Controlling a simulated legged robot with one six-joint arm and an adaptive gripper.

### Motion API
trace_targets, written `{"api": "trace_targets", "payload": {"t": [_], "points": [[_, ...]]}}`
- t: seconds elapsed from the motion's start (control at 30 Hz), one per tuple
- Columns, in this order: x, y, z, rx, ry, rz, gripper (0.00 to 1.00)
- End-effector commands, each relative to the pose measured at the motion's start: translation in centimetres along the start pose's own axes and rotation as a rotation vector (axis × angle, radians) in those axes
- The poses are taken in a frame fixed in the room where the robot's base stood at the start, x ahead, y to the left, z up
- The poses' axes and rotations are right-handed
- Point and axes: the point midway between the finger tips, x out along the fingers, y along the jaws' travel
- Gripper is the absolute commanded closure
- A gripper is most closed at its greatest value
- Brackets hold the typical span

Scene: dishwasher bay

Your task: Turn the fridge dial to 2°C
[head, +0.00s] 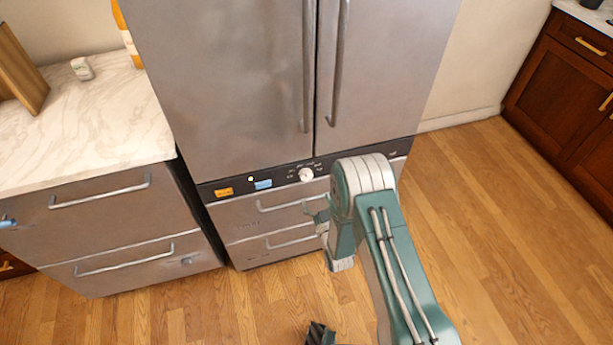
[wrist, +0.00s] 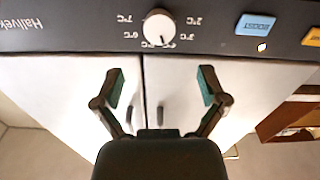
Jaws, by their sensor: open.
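The fridge dial (head: 306,174) is a round white knob on the dark control strip (head: 348,158) below the fridge doors. In the wrist view the dial (wrist: 159,27) sits at the top middle, ringed by small temperature marks. A small dark mark shows near its lower edge; the exact setting is too small to read surely. My gripper (wrist: 160,88) is open and empty, with its two fingers spread below the dial in that view and apart from it. In the head view my gripper (head: 318,208) is partly hidden by my arm, near the drawer front under the dial.
A blue label (wrist: 256,24), a small yellow light (wrist: 262,47) and an orange label (wrist: 312,37) sit along the strip beside the dial. Drawer handles (head: 290,206) jut out below it. A marble counter (head: 90,125) stands at left. Floor (head: 480,210) at right is clear.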

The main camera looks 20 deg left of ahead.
Motion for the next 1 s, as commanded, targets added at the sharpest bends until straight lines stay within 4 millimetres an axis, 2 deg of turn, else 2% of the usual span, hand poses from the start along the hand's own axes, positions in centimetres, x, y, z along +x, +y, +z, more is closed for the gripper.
{"api": "trace_targets", "payload": {"t": [0.3,0.5,0.7,0.93,0.97,1.0], "points": [[5.8,0.0,-0.1,-0.001,0.003,0.001,0.08],[8.7,0.0,0.0,-0.001,0.001,0.001,0.08],[9.8,0.0,-0.1,0.0,-0.001,0.001,0.08],[9.9,0.0,-0.1,0.0,-0.002,0.001,0.08],[9.9,0.0,-0.1,0.0,-0.002,0.001,0.17],[9.9,0.0,-0.1,0.0,-0.002,0.001,0.34]]}}
